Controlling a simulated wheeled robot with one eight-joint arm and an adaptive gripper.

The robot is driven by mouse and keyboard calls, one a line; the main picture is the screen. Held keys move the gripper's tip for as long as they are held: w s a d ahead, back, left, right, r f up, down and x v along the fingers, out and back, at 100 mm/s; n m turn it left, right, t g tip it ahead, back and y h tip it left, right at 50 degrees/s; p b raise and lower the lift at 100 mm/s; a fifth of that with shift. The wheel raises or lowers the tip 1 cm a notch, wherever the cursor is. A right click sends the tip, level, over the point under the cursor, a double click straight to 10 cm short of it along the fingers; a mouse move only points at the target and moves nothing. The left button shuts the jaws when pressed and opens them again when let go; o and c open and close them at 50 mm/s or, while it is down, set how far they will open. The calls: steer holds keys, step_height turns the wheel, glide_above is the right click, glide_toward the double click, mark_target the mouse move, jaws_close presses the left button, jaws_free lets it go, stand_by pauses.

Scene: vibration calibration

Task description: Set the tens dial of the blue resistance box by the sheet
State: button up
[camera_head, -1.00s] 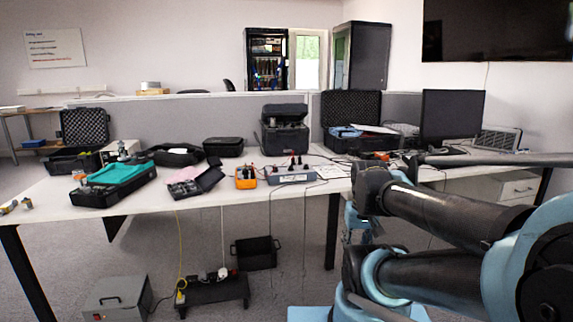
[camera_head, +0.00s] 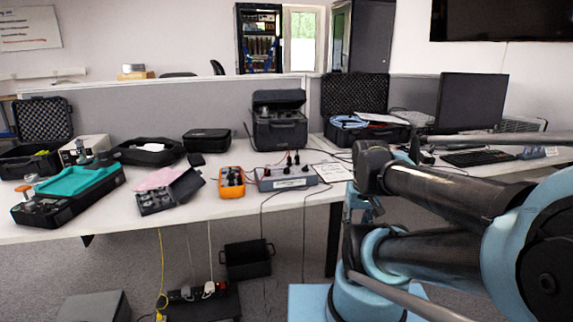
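The blue resistance box (camera_head: 287,179) stands near the front edge of the long white table. It is a low blue-grey box with a pale label on its front and dark and red posts or knobs on top. The tens dial cannot be made out at this size. A white printed sheet (camera_head: 334,172) lies directly to its right. My arm fills the right side of the picture. What seems to be my gripper (camera_head: 365,207) hangs partly hidden behind my arm, right of the box and apart from it. Its fingers cannot be made out.
An orange meter box (camera_head: 231,183) stands just left of the blue box, with cables around. A small open black case (camera_head: 170,192) is further left. A black case (camera_head: 279,128) stands behind, and a monitor (camera_head: 470,102) at right. A black bin (camera_head: 248,260) is under the table.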

steer(key=shift+o, duration=0.8)
steer(key=shift+w, duration=0.1)
steer(key=shift+o, duration=0.4)
steer(key=shift+s+r, duration=0.25)
step_height(320, 180, up, 22)
steer(key=r+n+g, duration=0.1)
steer(key=n+g, duration=0.1)
steer(key=n, duration=1)
glide_above(287, 168)
steer(key=f, duration=1.7)
steer(key=shift+w+f, duration=0.2)
steer(key=shift+f, duration=0.05)
